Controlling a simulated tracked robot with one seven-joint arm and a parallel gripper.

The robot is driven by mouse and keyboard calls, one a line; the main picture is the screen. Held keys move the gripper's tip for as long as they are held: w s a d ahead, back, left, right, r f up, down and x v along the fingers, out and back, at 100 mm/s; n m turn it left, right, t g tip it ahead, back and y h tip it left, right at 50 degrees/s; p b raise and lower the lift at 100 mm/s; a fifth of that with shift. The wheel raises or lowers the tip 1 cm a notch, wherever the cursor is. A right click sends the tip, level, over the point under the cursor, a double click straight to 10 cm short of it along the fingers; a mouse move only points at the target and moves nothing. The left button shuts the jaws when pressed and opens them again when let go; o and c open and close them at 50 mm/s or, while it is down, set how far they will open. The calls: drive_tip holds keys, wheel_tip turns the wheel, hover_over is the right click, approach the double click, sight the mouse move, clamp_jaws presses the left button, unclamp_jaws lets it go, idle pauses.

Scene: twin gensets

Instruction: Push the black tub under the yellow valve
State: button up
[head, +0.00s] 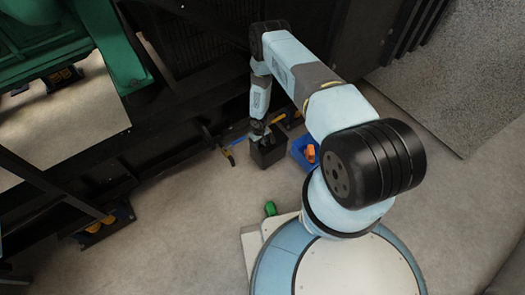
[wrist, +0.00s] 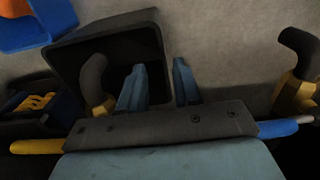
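The black tub (head: 268,155) stands on the floor beside the dark frame. In the wrist view its open mouth (wrist: 125,45) faces me. A dark curved spout (wrist: 93,78) on a brass-yellow body overlaps the left part of the mouth, apparently above it. A yellow handle (wrist: 35,147) sticks out on that side, seemingly of the yellow valve. My gripper (wrist: 158,66) is open, with one finger over the tub's inside and the other beyond its right wall; I cannot tell whether they touch it. In the head view my gripper (head: 259,133) is over the tub.
A blue tub (head: 303,153) holding an orange thing (head: 310,153) stands just right of the black tub. A second spout with a yellow body (wrist: 293,85) and a blue handle (wrist: 278,129) are at the wrist view's right. A green object (head: 270,208) lies near my base.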

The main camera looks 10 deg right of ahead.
wheel_tip(320, 180, down, 12)
idle(0.6)
drive_tip(key=shift+r, duration=0.1)
clamp_jaws()
idle(0.5)
